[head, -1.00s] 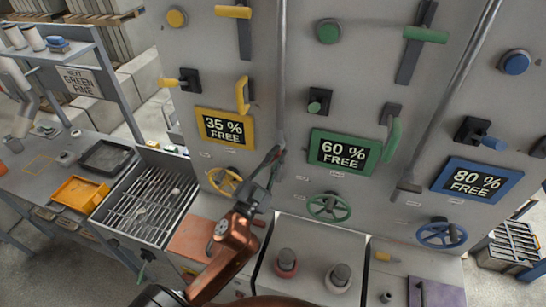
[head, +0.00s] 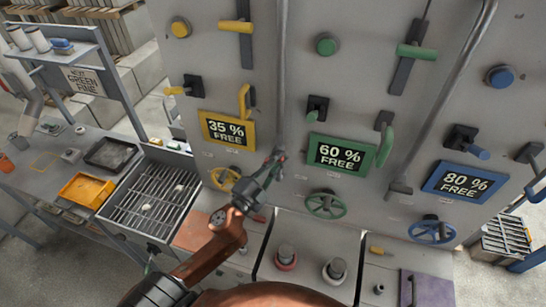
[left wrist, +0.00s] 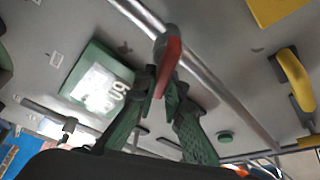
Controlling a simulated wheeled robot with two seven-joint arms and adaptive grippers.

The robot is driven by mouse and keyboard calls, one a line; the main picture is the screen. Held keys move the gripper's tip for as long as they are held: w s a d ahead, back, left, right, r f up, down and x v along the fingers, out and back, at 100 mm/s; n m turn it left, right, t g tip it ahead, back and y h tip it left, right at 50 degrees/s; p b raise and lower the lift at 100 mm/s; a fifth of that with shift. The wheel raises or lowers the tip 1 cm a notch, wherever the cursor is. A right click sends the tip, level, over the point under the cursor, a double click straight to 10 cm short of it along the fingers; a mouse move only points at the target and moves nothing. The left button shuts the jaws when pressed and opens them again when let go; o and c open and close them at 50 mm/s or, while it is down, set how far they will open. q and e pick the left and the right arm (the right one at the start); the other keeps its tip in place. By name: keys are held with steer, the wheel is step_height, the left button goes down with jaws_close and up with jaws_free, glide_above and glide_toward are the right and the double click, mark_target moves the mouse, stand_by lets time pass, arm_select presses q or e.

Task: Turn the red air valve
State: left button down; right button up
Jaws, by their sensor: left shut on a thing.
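The red air valve is a small lever with a red grip on the upright grey pipe between the yellow and green panels. In the left wrist view its red handle (left wrist: 172,58) runs down between my fingers. In the head view only a little red shows at the fingertips, and the gripper hides most of the valve. My left gripper (head: 273,163) is shut on the handle, and its green-padded fingers (left wrist: 166,112) lie on either side of it in the left wrist view. My right gripper is not in view.
The yellow 35% sign (head: 228,131), green 60% sign (head: 341,155) and blue 80% sign (head: 464,184) are on the wall. Yellow (head: 226,179), green (head: 326,204) and blue (head: 432,230) handwheels sit below them. A grated box (head: 152,200) stands left of my arm.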

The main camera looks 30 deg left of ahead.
arm_select(q)
steer(key=shift+m, duration=0.3)
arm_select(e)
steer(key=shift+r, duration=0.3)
arm_select(q)
steer(key=shift+d+f+m+g+h, duration=0.1)
steer(key=shift+m+g+h, duration=0.2)
steer(key=shift+m, duration=0.4)
steer(key=shift+f+m+g, duration=0.25)
steer(key=shift+m+g, duration=0.25)
steer(key=shift+m, duration=0.7)
